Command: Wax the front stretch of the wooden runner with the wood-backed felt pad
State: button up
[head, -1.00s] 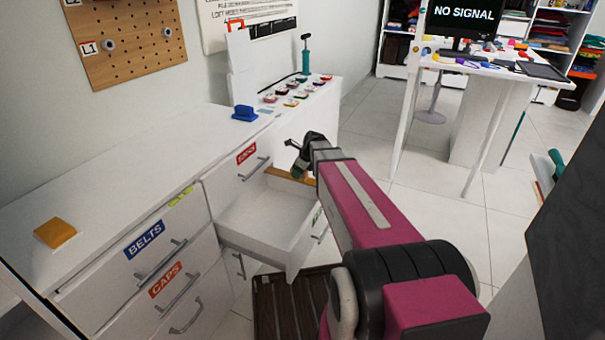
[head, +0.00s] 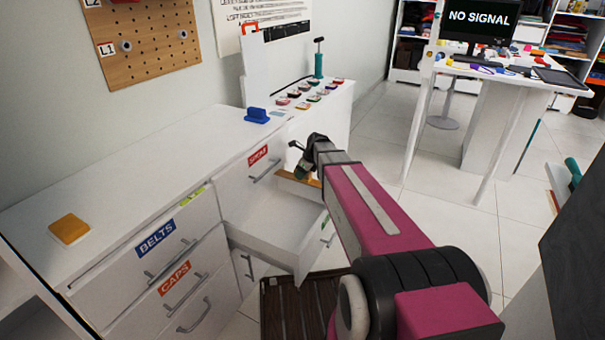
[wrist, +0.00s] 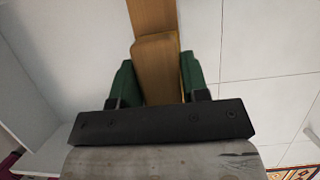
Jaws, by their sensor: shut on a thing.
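The wood-backed felt pad (wrist: 157,65) is a tan wooden block held between the green fingers of my gripper (wrist: 158,82) in the wrist view. A thin yellow edge shows on its right side. The wooden runner (wrist: 152,14) stretches away beyond the pad, in line with it. Whether the pad's underside touches the runner is hidden. In the head view my gripper (head: 304,168) is over the runner (head: 289,177), along the far side of the open drawer (head: 270,225). My arm and gripper cover part of the runner, and I cannot make out the pad there.
The white cabinet (head: 120,190) carries an orange-yellow block (head: 69,229) and a blue-handled item (head: 256,115) on top. Several small coloured pieces (head: 310,92) and a green pump-like tool (head: 318,58) stand farther back. A dark slatted mat (head: 290,305) lies below the drawer.

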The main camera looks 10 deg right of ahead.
jog(key=shift+s+d, duration=1.2)
jog(key=shift+d, duration=0.45)
jog(key=shift+s+d, duration=1.2)
jog(key=shift+d, duration=0.5)
jog(key=shift+s+d, duration=1.2)
jog(key=shift+d, duration=0.45)
jog(key=shift+w+a, duration=1.25)
jog(key=shift+a, duration=0.5)
jog(key=shift+w+a, duration=1.3)
jog(key=shift+a, duration=0.45)
jog(key=shift+w+a, duration=1.25)
jog(key=shift+a, duration=0.5)
jog(key=shift+s+d, duration=1.25)
jog(key=shift+d, duration=0.5)
jog(key=shift+s+d, duration=1.3)
jog(key=shift+d, duration=0.4)
jog(key=shift+s+d, duration=1.25)
jog(key=shift+d, duration=0.5)
